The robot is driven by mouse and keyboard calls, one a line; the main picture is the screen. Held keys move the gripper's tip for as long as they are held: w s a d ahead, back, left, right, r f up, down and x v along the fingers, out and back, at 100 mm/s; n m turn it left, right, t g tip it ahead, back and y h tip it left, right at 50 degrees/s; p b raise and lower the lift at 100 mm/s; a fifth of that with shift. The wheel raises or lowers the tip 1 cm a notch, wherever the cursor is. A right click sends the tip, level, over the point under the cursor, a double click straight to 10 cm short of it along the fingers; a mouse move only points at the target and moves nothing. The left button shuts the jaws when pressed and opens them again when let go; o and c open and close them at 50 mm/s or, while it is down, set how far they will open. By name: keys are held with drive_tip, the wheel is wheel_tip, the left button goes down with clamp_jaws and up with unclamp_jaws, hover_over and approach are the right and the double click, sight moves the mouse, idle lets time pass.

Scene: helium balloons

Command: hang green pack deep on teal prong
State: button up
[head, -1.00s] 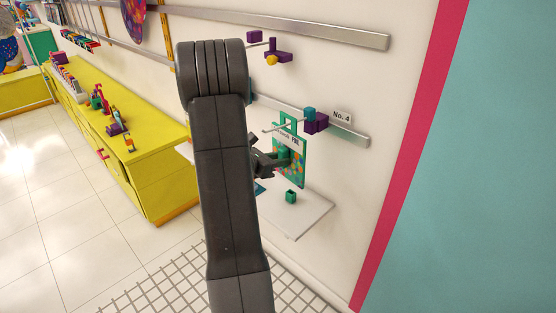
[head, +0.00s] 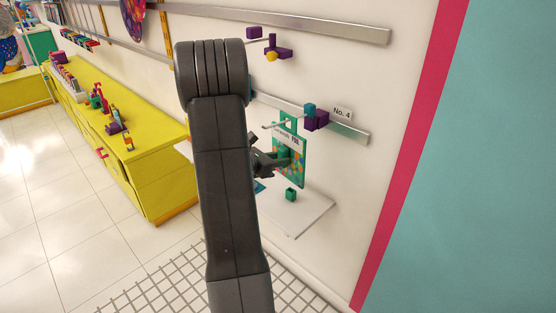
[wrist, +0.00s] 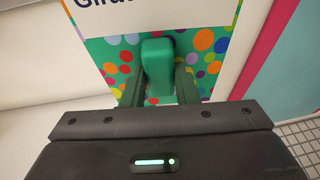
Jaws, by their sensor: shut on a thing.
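The green pack (head: 290,168) is a flat card with a white label band, coloured dots and a hang-tab on top. It is upright in front of the wall. My gripper (head: 279,159) is shut on the green block on the pack's face. In the wrist view, the fingers (wrist: 160,88) stand on either side of that block (wrist: 158,62), with the dotted pack (wrist: 205,48) behind. The teal prong (head: 309,108) has a teal block at the wall rail and a thin pale rod reaching left across the hang-tab. I cannot tell for sure whether the rod passes through the tab's hole.
A purple block (head: 317,121) and a "No. 4" label (head: 341,113) are beside the teal prong. A purple prong (head: 277,51) is on the upper rail. A yellow cabinet (head: 150,170) stands left.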

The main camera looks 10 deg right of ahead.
drive_tip(key=shift+f, duration=0.1)
drive_tip(key=o, duration=1.1)
drive_tip(key=p+v, duration=0.1)
drive_tip(key=v, duration=0.7)
drive_tip(key=shift+d, duration=0.1)
idle(0.5)
drive_tip(key=b+x, duration=0.1)
drive_tip(key=x, duration=0.7)
drive_tip(key=shift+a, duration=0.2)
